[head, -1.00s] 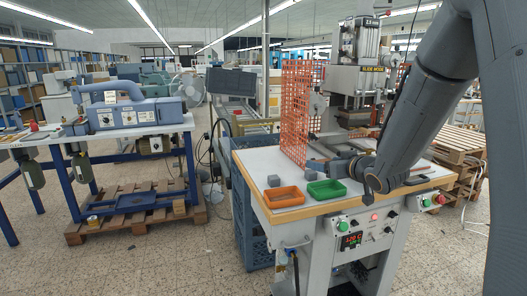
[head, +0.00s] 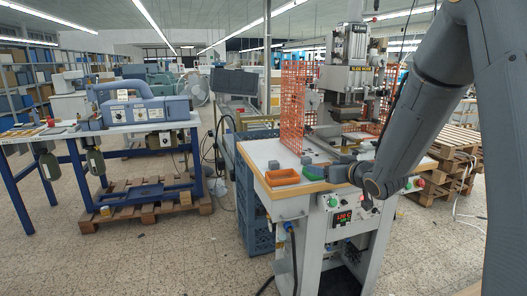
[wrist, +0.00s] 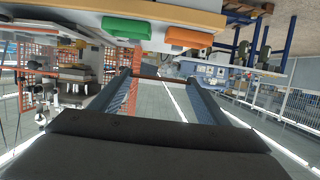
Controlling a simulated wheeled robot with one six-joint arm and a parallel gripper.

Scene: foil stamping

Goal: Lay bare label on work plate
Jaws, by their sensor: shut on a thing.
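My gripper shows in the wrist view (wrist: 160,77), with its two fingers apart around a thin edge. This looks like the bare label seen edge-on, but its face cannot be made out. In the head view my wrist is over the front edge of the press table, and the fingers are hard to tell from the grey parts behind. The stamping press (head: 350,75) stands behind my arm. Its work plate, under the press head, is largely hidden and cannot be told apart clearly.
An orange tray (head: 282,177) and a green tray (head: 316,171) sit at the table's front left, the green one partly covered. They also show in the wrist view, orange (wrist: 188,38) and green (wrist: 127,27). An orange mesh guard (head: 292,105) stands left of the press.

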